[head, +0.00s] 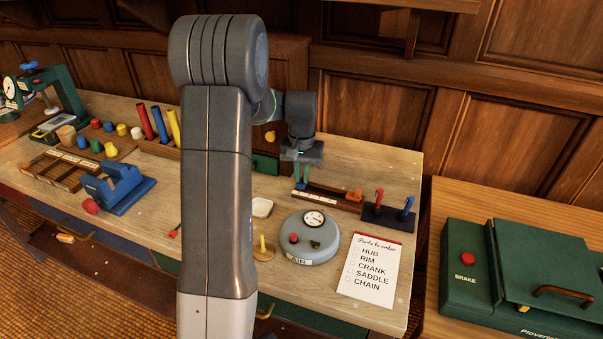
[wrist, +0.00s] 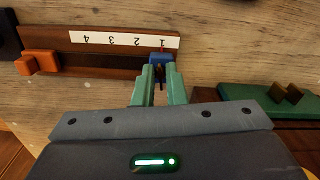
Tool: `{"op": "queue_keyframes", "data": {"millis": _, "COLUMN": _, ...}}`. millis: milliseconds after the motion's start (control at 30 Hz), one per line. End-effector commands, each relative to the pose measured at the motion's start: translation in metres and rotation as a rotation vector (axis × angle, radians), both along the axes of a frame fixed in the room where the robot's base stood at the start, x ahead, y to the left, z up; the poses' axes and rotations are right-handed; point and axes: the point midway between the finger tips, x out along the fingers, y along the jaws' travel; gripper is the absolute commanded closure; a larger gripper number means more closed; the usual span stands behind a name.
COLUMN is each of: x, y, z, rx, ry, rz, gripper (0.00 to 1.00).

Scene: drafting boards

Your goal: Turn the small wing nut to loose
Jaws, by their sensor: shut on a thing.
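My gripper (wrist: 160,72) has green fingers closed on a small blue block (wrist: 160,60) at the "1" end of a wooden rail. In the head view, my gripper (head: 301,183) points down at the left end of that rail. In the wrist view, a dark brown, two-lobed piece (wrist: 284,96) sits on a green block to the right of my gripper, clear of the fingers. It looks like a wing nut, but I cannot be sure. Any tight or loose marking on it is not readable.
The wooden rail (wrist: 110,62) carries a number strip and an orange block (wrist: 40,63) at its other end. The green block (wrist: 262,107) lies close beside my gripper. A round grey gauge base (head: 309,252) and a paper list (head: 368,268) are on the bench's front part.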

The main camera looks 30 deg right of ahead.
Motion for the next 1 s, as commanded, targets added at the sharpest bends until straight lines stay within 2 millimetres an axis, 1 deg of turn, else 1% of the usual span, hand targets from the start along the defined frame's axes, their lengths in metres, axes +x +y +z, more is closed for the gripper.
{"op": "queue_keyframes", "data": {"millis": 200, "x": -0.0003, "y": -0.0016, "z": 0.0011, "rx": -0.002, "ry": -0.001, "rz": 0.206, "gripper": 1.0}}
{"op": "queue_keyframes", "data": {"millis": 500, "x": -0.0008, "y": -0.0029, "z": 0.001, "rx": -0.002, "ry": -0.001, "rz": 0.464, "gripper": 1.0}}
{"op": "queue_keyframes", "data": {"millis": 733, "x": -0.001, "y": -0.0037, "z": 0.0009, "rx": -0.002, "ry": -0.001, "rz": 0.606, "gripper": 1.0}}
{"op": "queue_keyframes", "data": {"millis": 1000, "x": -0.001, "y": -0.0041, "z": 0.0008, "rx": -0.002, "ry": -0.001, "rz": 0.691, "gripper": 1.0}}
